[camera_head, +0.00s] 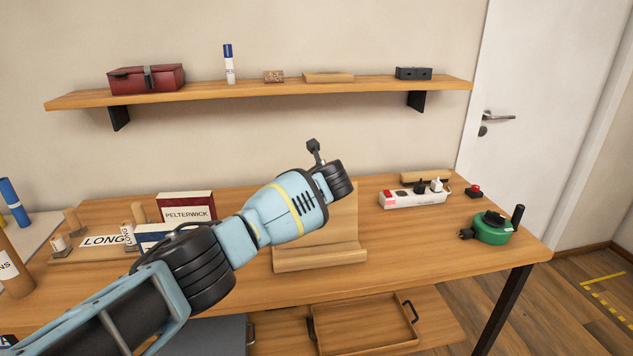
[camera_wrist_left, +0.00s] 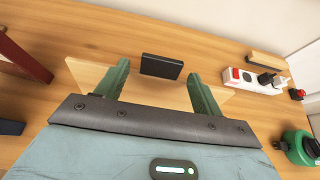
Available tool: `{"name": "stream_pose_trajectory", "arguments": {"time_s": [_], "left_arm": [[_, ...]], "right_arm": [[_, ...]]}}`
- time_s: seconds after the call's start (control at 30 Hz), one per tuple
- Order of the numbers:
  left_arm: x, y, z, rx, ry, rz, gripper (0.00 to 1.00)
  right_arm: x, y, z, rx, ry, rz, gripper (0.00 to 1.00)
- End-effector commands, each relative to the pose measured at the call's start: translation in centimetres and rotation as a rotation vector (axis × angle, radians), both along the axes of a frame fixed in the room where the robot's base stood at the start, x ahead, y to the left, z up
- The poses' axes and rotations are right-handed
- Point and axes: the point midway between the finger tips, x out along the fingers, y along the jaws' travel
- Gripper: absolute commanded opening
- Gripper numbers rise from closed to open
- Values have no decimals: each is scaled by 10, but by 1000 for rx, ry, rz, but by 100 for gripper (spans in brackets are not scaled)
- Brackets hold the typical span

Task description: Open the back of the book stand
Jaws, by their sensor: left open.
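The wooden book stand (camera_head: 322,258) is on the table at the centre of the head view, its front ledge towards me. Its upright back panel (camera_head: 346,218) is partly hidden behind my left arm. In the left wrist view the pale panel (camera_wrist_left: 88,76) spans the area around my fingers. My left gripper (camera_wrist_left: 159,72) is open, with the green fingers apart over the panel; whether they touch it I cannot tell. In the head view the wrist hides the fingers. A dark flat block (camera_wrist_left: 162,66) shows between the fingertips. My right gripper is not in view.
A power strip (camera_head: 413,198), a green cable reel (camera_head: 492,229) and a red button (camera_head: 473,191) are on the right. Books (camera_head: 187,205) and a wooden rack (camera_head: 95,254) stand left. A shelf (camera_head: 270,93) runs above. Bare table lies right of the stand.

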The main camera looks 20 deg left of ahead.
Motion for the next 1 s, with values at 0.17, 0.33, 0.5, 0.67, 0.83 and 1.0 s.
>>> {"name": "stream_pose_trajectory", "arguments": {"time_s": [0.17, 0.33, 0.5, 0.67, 0.83, 1.0], "left_arm": [[-2, -1, 4, 1, -3, -1, 67], [-13, -9, 17, 1, -8, -3, 67], [-32, -20, 30, 1, -11, -3, 67], [-48, -29, 37, 0, -8, -2, 67], [-57, -35, 39, 0, -3, 0, 67], [-59, -36, 37, 0, 0, 1, 67]], "right_arm": [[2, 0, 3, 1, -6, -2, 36], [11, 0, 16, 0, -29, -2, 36], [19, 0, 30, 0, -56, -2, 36], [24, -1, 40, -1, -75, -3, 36], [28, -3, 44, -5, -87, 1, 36], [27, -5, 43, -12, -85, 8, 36]]}}
